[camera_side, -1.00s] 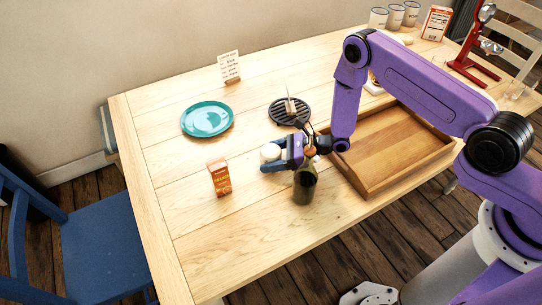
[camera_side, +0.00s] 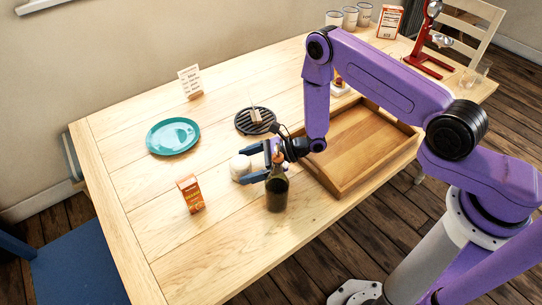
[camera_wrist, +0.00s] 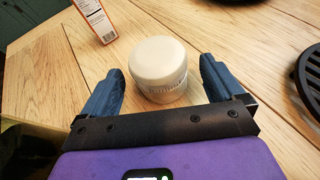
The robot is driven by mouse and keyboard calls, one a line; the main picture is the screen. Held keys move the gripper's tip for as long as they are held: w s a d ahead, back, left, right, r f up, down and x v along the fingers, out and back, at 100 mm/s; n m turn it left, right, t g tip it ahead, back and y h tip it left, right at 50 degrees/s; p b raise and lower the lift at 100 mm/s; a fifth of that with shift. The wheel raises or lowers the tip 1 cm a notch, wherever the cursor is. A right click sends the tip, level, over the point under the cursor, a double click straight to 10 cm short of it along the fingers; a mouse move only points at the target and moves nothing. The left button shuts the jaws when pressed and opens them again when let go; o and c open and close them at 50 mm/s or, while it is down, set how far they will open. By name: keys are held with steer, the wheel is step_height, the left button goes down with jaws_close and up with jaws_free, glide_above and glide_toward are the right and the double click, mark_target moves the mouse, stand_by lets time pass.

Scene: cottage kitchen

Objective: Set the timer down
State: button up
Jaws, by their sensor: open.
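The timer, a round off-white pot-like thing, (camera_side: 239,168) stands upright on the table; it also shows in the wrist view (camera_wrist: 158,66). My gripper (camera_side: 250,164) is open and low over the table, to the timer's right in the side view. In the wrist view my gripper's blue fingers (camera_wrist: 162,76) stand apart on either side of the timer's near part, with visible gaps to it. Nothing is held.
A dark bottle (camera_side: 277,192) stands close in front of my gripper. An orange box (camera_side: 190,194) is left of the timer. Behind are a teal plate (camera_side: 173,136) and a black trivet (camera_side: 245,122). A wooden tray (camera_side: 350,150) lies right. The front left tabletop is clear.

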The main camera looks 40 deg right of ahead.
steer(key=v, duration=0.9)
steer(key=shift+d, duration=0.25)
steer(key=shift+r, duration=0.15)
steer(key=shift+s+a+r+n, duration=0.1)
steer(key=shift+r+n, duration=0.2)
steer(key=s+r+n+g, duration=1.2)
steer(key=s+r+n, duration=0.2)
steer(key=n, duration=0.2)
steer(key=s+d+r+n+t+h, duration=0.2)
steer(key=s+d+r+n+h, duration=0.2)
steer(key=s+n, duration=0.3)
steer(key=s+d+r+n+t+h, duration=0.3)
steer(key=s+d+n+h, duration=0.3)
steer(key=n, duration=0.7)
steer(key=shift+s+d+r+h, duration=0.2)
steer(key=shift+s+r+h, duration=0.3)
steer(key=shift+s+r, duration=0.3)
